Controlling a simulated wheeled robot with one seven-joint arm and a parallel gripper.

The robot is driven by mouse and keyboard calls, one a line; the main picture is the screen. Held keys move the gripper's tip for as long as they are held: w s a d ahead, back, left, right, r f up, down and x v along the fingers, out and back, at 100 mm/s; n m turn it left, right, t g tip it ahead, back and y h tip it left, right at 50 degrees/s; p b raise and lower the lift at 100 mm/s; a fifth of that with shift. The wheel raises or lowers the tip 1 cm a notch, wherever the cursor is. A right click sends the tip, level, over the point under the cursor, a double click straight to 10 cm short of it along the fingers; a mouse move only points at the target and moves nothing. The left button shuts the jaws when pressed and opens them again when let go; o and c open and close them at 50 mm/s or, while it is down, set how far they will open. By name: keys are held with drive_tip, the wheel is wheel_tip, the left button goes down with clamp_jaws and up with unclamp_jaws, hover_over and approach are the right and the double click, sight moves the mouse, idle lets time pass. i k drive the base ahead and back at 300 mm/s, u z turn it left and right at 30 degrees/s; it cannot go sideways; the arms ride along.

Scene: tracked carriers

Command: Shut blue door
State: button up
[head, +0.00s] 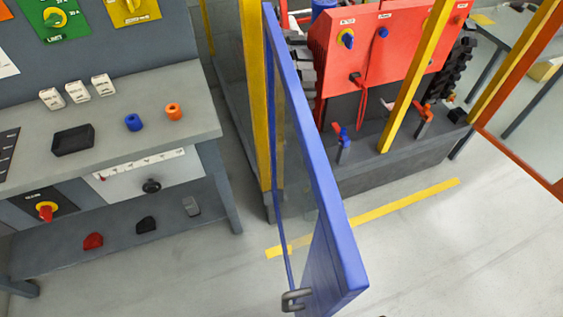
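The blue door (325,190) has a blue frame with a clear pane. It stands open and swings out toward me from a yellow post (255,90). A dark grey handle (294,299) sits on its near free end at the bottom of the head view. The doorway between the yellow post and a second yellow post (415,75) is open, with a red-and-dark machine behind it. My gripper is not in view.
A grey workbench (180,115) with small blue and orange parts stands on the left. An orange-framed panel (525,165) stands at the right. A yellow floor strip (400,205) crosses near the doorway. The floor right of the door is clear.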

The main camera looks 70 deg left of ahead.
sight(333, 273)
drive_tip(key=k, duration=0.75)
drive_tip(key=u, duration=2.3)
drive_tip(key=k, duration=0.35)
drive_tip(key=u, duration=0.15)
